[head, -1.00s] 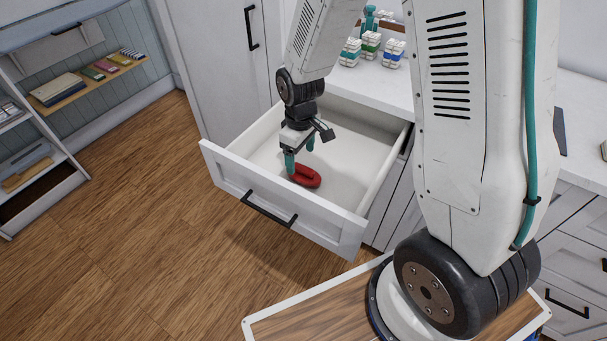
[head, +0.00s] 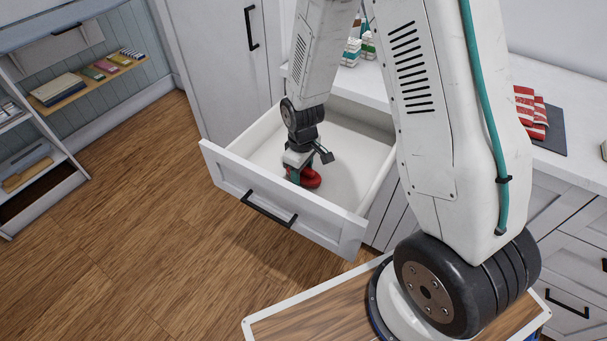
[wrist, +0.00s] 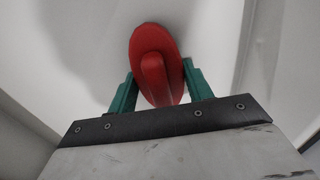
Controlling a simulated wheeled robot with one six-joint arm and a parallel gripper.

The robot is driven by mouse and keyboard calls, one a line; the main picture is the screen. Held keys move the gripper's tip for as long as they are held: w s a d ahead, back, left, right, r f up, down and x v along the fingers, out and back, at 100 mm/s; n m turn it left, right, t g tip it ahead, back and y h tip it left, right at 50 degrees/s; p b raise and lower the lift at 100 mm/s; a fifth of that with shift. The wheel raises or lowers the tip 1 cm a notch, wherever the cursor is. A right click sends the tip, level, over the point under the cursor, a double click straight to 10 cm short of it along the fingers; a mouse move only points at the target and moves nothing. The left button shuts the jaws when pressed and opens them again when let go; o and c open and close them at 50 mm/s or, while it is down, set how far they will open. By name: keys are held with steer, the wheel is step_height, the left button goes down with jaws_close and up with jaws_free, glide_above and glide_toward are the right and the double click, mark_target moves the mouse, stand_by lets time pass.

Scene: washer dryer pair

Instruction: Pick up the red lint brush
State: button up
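The red lint brush (head: 311,178) lies on the floor of the open drawer (head: 345,152). In the wrist view the brush (wrist: 152,45) is a red oval with a raised ridge along its middle. My gripper (wrist: 156,88) is down inside the drawer at the brush, its green fingers apart, one on each side of the ridge. The fingers look open, with small gaps showing beside the ridge. In the head view my gripper (head: 300,176) covers part of the brush.
The drawer front (head: 280,205) and side walls stand around my gripper. The white counter (head: 365,82) is above and behind, with several small containers (head: 358,50) on it. A red striped cloth (head: 530,112) lies on the counter at right. An open shelf (head: 40,110) stands far left.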

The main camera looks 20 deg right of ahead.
steer(key=shift+r, duration=0.1)
step_height(320, 180, up, 10)
steer(key=shift+f, duration=0.1)
stand_by(0.6)
